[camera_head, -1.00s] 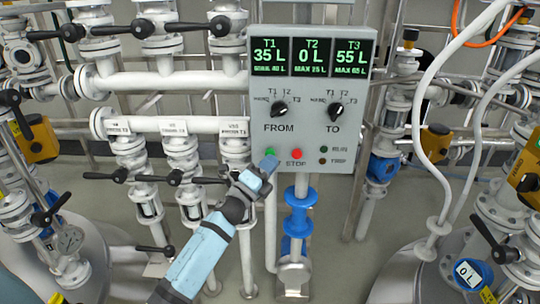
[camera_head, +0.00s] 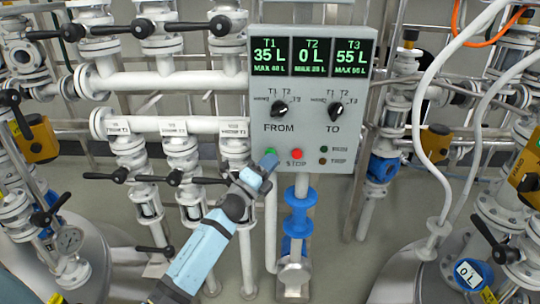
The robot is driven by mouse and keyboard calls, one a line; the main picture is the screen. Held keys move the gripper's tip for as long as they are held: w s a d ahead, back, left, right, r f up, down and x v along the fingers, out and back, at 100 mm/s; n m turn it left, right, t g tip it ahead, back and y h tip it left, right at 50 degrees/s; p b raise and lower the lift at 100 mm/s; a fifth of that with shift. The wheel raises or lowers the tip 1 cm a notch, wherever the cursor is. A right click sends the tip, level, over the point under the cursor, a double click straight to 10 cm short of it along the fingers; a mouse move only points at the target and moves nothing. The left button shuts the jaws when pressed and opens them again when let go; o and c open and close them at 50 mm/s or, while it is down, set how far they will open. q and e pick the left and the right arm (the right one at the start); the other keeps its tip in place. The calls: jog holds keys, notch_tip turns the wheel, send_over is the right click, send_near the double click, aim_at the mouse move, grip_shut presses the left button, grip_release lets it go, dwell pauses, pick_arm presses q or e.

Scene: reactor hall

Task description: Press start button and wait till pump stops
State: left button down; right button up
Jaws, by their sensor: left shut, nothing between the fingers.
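The grey control panel (camera_head: 312,112) stands at the centre with three displays reading T1 35 L, T2 0 L and T3 55 L. Below them are the FROM knob (camera_head: 279,108) and the TO knob (camera_head: 336,111). The green start button (camera_head: 271,151) is at the lower left of the panel, partly hidden by my gripper. The red stop button (camera_head: 297,154) is to its right. My left gripper (camera_head: 267,162) is shut and empty, its tip at the start button; whether it touches cannot be told. Two small lamps (camera_head: 322,155) at lower right look dark. My right gripper is not in view.
White pipes and valves with black handles (camera_head: 120,175) fill the left side. A blue flanged pipe (camera_head: 300,215) runs below the panel. White hoses (camera_head: 425,130) and yellow valve boxes stand at right.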

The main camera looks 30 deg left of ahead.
pick_arm(q)
jog(key=shift+w+a, duration=0.1)
jog(key=shift+w, duration=0.05)
dwell(0.5)
jog(key=shift+s+d, duration=0.5)
jog(key=shift+s, duration=0.3)
jog(key=s+d, duration=0.1)
jog(key=s, duration=0.2)
jog(key=s+d, duration=0.1)
jog(key=shift+s+d+p, duration=0.15)
jog(key=shift+d+p, duration=0.15)
jog(key=shift+p, duration=0.1)
dwell(0.4)
